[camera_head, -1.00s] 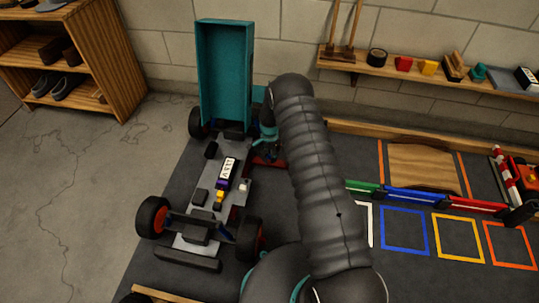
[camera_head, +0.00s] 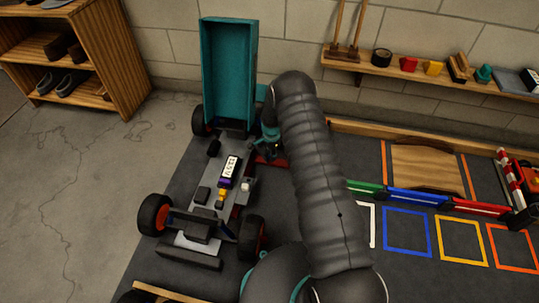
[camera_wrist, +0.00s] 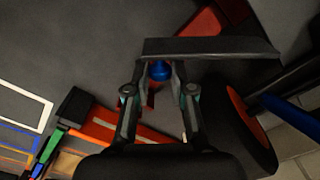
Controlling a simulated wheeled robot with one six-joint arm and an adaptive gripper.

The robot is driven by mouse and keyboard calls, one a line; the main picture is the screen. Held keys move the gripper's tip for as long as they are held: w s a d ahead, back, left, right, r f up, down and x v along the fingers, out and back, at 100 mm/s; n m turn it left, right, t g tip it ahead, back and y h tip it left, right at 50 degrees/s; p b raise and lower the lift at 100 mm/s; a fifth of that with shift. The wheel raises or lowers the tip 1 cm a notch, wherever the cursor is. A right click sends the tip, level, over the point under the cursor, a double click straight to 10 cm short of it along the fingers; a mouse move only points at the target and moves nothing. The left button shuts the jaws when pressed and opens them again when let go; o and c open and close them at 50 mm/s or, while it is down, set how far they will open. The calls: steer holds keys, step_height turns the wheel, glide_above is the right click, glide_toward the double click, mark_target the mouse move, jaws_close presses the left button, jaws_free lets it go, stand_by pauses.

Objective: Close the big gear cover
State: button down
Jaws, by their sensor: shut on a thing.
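The big gear cover (camera_head: 228,75) is a teal, box-like lid standing upright and open at the far end of the car chassis (camera_head: 190,243). My gripper (camera_head: 270,143) is low beside the right side of the chassis, just right of the cover's base, and mostly hidden by my arm. In the wrist view my gripper (camera_wrist: 160,72) has its fingers close around a small blue knob (camera_wrist: 160,71). A dark flat bar (camera_wrist: 210,47) lies right by the fingertips. The cover cannot be clearly made out in the wrist view.
Wheels stick out from the chassis, one (camera_head: 154,214) at left. A red part (camera_head: 270,160) lies by my gripper. Low coloured barriers (camera_head: 415,197) stand to the right. A wall shelf (camera_head: 440,75) and a wooden shelf unit (camera_head: 80,60) are behind. The left floor is clear.

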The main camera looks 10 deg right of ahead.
steer(key=shift+s+a+f+m, duration=0.1)
steer(key=shift+s+a+m, duration=0.1)
steer(key=shift+a+m, duration=0.1)
steer(key=shift+s+a+m+b, duration=0.3)
steer(key=shift+a+m+b, duration=0.45)
steer(key=shift+a+m, duration=0.05)
steer(key=shift+s+a+m+b, duration=0.2)
steer(key=shift+a+m+b, duration=1.75)
steer(key=shift+a+m, duration=1.15)
steer(key=shift+d+m, duration=0.15)
steer(key=shift+m, duration=0.15)
steer(key=c, duration=1)
jaws_free()
steer(key=shift+r, duration=0.2)
